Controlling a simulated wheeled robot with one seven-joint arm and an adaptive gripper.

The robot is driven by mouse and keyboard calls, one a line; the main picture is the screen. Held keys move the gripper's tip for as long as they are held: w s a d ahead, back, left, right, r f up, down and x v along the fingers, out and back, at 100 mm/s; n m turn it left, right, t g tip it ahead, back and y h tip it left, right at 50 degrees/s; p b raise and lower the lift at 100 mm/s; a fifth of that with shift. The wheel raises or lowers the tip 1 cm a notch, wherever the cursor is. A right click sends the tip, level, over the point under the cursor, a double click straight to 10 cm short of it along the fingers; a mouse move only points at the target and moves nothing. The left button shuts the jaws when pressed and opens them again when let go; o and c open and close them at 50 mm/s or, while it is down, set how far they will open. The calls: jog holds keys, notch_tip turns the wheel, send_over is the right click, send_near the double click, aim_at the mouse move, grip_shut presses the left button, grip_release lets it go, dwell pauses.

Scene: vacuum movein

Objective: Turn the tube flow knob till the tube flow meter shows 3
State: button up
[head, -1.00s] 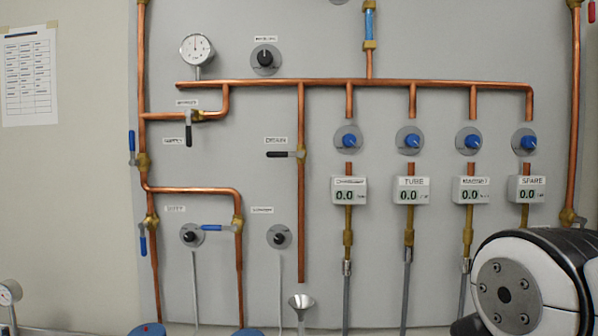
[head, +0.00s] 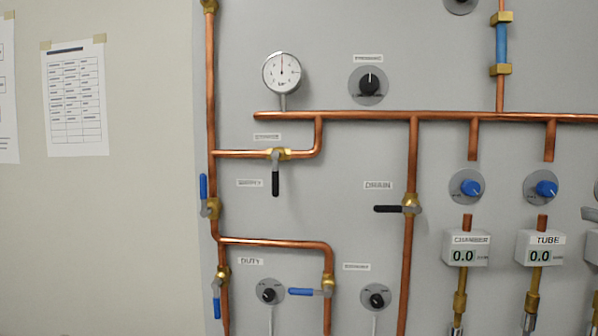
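The tube flow knob (head: 546,188) is a blue knob on a round grey plate at the right of the head view. The tube flow meter (head: 540,249), a white box labelled TUBE, sits below it on the same copper line and reads 0.0. My gripper is not in the head view. Only a small grey piece shows at the right edge, and I cannot tell what it is.
The similar chamber knob (head: 467,188) and chamber meter (head: 463,249), reading 0.0, are just left. A drain valve (head: 409,204) with a black lever, a pressure gauge (head: 282,73) and a black knob (head: 370,82) are farther left. Copper pipes cross the panel.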

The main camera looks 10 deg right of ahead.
aim_at(550, 191)
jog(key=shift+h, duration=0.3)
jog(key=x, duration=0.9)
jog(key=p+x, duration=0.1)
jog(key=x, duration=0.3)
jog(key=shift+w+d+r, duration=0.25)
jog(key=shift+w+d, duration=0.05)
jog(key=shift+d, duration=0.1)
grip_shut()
